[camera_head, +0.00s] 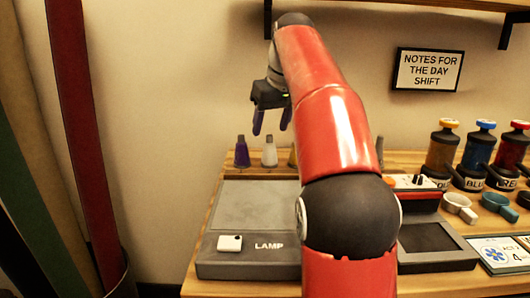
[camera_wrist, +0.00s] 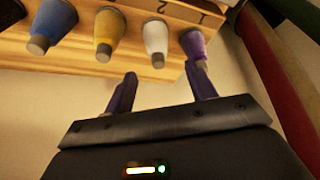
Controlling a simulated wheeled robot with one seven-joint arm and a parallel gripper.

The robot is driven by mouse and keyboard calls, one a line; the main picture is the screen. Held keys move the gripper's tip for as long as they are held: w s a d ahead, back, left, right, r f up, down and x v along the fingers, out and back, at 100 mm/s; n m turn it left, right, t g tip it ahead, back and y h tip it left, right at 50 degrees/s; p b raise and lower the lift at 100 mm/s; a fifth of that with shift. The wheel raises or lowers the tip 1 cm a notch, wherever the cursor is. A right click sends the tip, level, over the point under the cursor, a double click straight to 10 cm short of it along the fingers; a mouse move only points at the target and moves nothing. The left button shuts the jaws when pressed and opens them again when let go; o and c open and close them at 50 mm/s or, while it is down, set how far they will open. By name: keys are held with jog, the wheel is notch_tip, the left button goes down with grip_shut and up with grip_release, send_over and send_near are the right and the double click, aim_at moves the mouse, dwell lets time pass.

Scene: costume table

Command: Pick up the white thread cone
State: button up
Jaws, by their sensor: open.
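The white thread cone (camera_head: 269,152) stands upright at the back of the table, between a purple cone (camera_head: 242,152) and a yellow cone (camera_head: 292,156) that my arm partly hides. My gripper (camera_head: 271,128) is open and empty, above and close to the white cone in the head view. In the wrist view, the white cone (camera_wrist: 156,40) shows beyond and between the two purple fingertips (camera_wrist: 165,80), nearer the right one. The purple cone (camera_wrist: 195,46) is to its right, by the right fingertip; whether they touch I cannot tell.
A yellow cone (camera_wrist: 109,32) and a blue cone (camera_wrist: 50,25) stand in the same row. A grey lamp panel (camera_head: 248,205) lies in front. Several labelled jars (camera_head: 441,155) and small cups (camera_head: 459,207) are at the right.

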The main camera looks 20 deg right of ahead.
aim_at(271, 136)
jog(key=x, duration=0.2)
jog(key=b+x, duration=0.1)
jog(key=x, duration=0.1)
jog(key=b+x, duration=0.1)
jog(key=x, duration=0.1)
jog(key=shift+s+f, duration=0.25)
jog(key=shift+s, duration=0.05)
jog(key=shift+c, duration=0.4)
jog(key=c, duration=1)
